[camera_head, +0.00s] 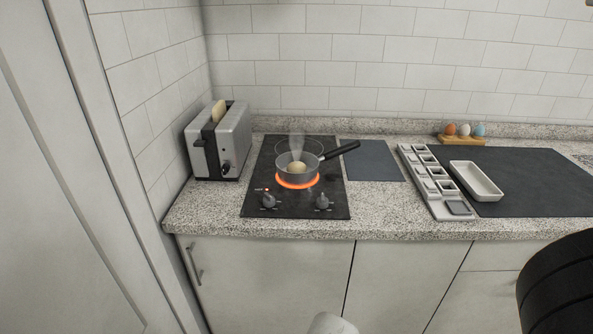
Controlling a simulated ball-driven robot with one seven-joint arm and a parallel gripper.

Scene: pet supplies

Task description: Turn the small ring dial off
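A black two-ring hob (253,170) is set in the speckled counter. It has two dials at its front edge, a left dial (268,201) and a right dial (322,201). A small red light (267,189) shows just above the left dial. The front ring (298,184) glows orange under a grey pan (287,170). The pan holds a pale round item (297,167), and steam rises from it. The back ring (315,142) is dark. I cannot tell which dial serves which ring. My gripper is not clearly visible.
A toaster (232,141) with bread stands left of the hob, near the wall. The pan's black handle (342,150) points right, over a dark mat (371,160). A compartment tray (425,180), a white dish (475,181) and an egg holder (461,140) stand at right.

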